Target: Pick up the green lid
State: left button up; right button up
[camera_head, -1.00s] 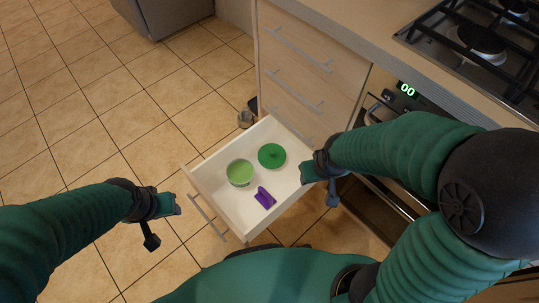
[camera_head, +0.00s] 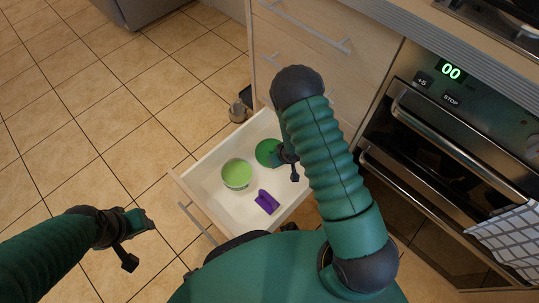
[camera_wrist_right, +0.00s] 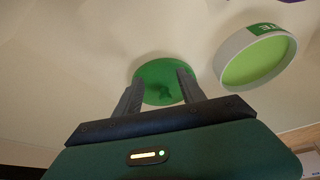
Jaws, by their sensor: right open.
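The green lid (camera_head: 265,152) is a round, dark green disc lying in the open white drawer, partly covered by my right gripper in the head view.
A light green bowl (camera_head: 237,174) and a purple object (camera_head: 267,202) share the drawer (camera_head: 185,165) with the lid. The bowl also shows close to the right finger in the wrist view (camera_wrist_right: 258,62). An oven (camera_head: 440,150) stands right of the drawer cabinet.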

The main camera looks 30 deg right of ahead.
jog(key=w+b, duration=0.2)
jog(key=w, duration=0.4)
jog(key=shift+f+b, duration=0.15)
jog(key=shift+b, duration=0.15)
jog(key=shift+s+f+b, duration=0.1)
jog(key=shift+f+b, duration=0.4)
jog(key=shift+b, duration=0.05)
jog(key=shift+r, duration=0.15)
grip_shut()
